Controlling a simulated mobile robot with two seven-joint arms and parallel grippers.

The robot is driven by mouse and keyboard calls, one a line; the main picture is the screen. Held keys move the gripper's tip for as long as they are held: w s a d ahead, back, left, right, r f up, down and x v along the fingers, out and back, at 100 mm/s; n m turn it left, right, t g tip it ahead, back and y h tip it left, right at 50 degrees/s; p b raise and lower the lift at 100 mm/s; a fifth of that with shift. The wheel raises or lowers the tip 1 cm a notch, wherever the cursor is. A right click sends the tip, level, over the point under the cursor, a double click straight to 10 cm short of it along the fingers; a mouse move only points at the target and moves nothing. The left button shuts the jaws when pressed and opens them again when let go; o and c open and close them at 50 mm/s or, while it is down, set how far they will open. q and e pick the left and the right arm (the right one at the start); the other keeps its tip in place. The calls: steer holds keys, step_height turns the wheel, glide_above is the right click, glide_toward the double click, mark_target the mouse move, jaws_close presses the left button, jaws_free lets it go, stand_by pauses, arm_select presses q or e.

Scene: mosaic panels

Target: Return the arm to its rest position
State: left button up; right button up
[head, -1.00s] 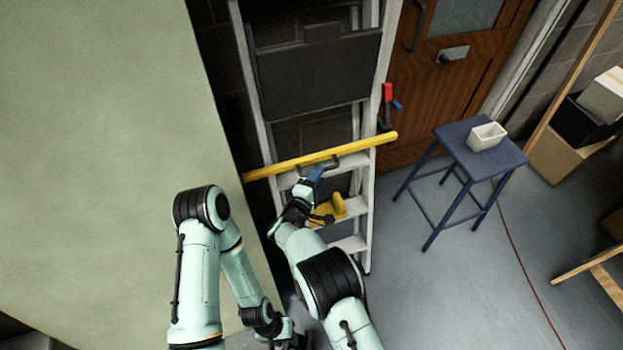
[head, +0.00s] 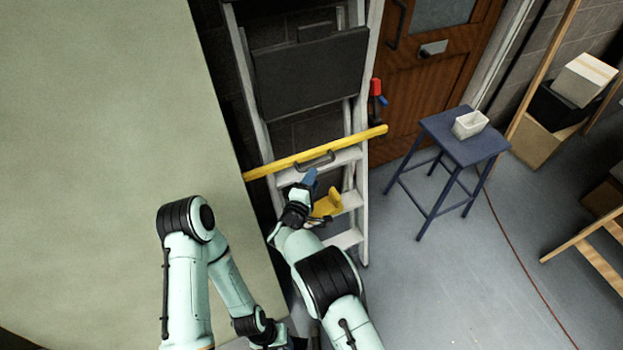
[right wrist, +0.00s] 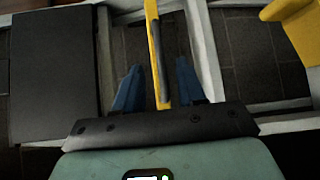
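My right arm reaches up the middle of the head view. Its gripper (head: 309,178) has blue fingers and is in front of the stepladder (head: 363,205), just below a long yellow bar with a dark handle (head: 352,142). In the right wrist view the two blue fingers (right wrist: 158,88) are apart. The yellow bar (right wrist: 153,35) shows in the gap between them, and I see no grip on it. My left arm (head: 187,275) is folded at the lower left. Its hand is cut off by the bottom edge, so its fingers are hidden.
A pale green panel (head: 95,120) fills the left side, close to my left arm. A blue stool (head: 480,153) with a white container (head: 470,124) stands at right. A yellow tool (head: 328,204) is on the ladder.

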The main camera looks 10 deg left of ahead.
steer(key=s+d+f+m+g, duration=0.1)
steer(key=d+f+m+g, duration=0.2)
steer(key=d+f, duration=0.7)
steer(key=s+d+f+m+g+y+p, duration=0.1)
steer(key=s+d+f+m+g+p, duration=0.1)
steer(key=s+d+f+m+g, duration=0.85)
arm_select(q)
steer(key=r, duration=0.1)
steer(key=w+r+p, duration=0.1)
steer(key=r, duration=0.1)
steer(key=shift+w+a+r, duration=0.1)
steer(key=shift+w+r, duration=0.15)
steer(key=shift+r, duration=0.15)
arm_select(e)
steer(key=s+d+m+g+y, duration=0.1)
steer(key=s+m, duration=0.1)
steer(key=s, duration=0.7)
steer(key=s+d+m+g+y, duration=0.1)
steer(key=s+d+m+y, duration=0.1)
steer(key=s, duration=0.8)
steer(key=s+d+r+m+g+y, duration=0.1)
steer(key=s+m, duration=0.3)
steer(key=s, duration=0.6)
steer(key=shift+d+g+y, duration=0.3)
steer(key=shift+d+g, duration=0.05)
steer(key=shift+d, duration=0.1)
